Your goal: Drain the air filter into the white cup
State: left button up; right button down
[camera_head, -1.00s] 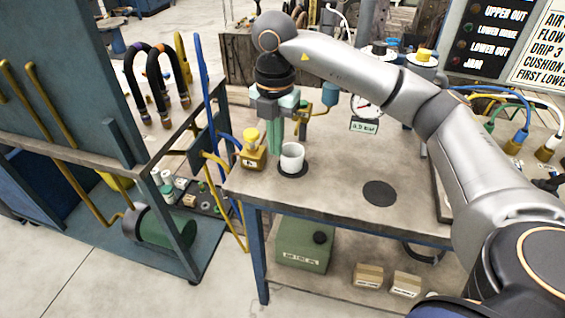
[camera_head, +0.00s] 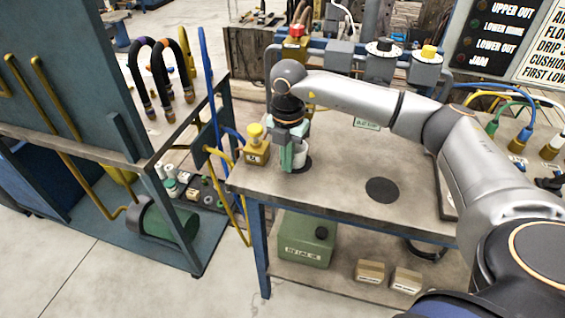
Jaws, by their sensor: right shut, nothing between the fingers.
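The white cup (camera_head: 301,152) stands upright on a dark round mat (camera_head: 304,166) near the left end of the workbench. My right gripper (camera_head: 287,168) points down just left of the cup and partly covers it. Its green fingers are shut and empty. I cannot tell whether they touch the cup. The air filter is not clearly visible; my right arm covers the area behind the cup. My left gripper is not in view.
A yellow-capped bottle (camera_head: 256,148) stands close left of the gripper. A second dark round mat (camera_head: 382,190) lies bare on the bench (camera_head: 340,205). Blue piping with a red-topped valve (camera_head: 295,45) and a yellow knob (camera_head: 429,52) runs along the back.

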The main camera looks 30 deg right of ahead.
jog(key=shift+d, duration=0.1)
jog(key=shift+w+d, duration=0.55)
jog(key=shift+d, duration=0.35)
jog(key=shift+a, duration=0.1)
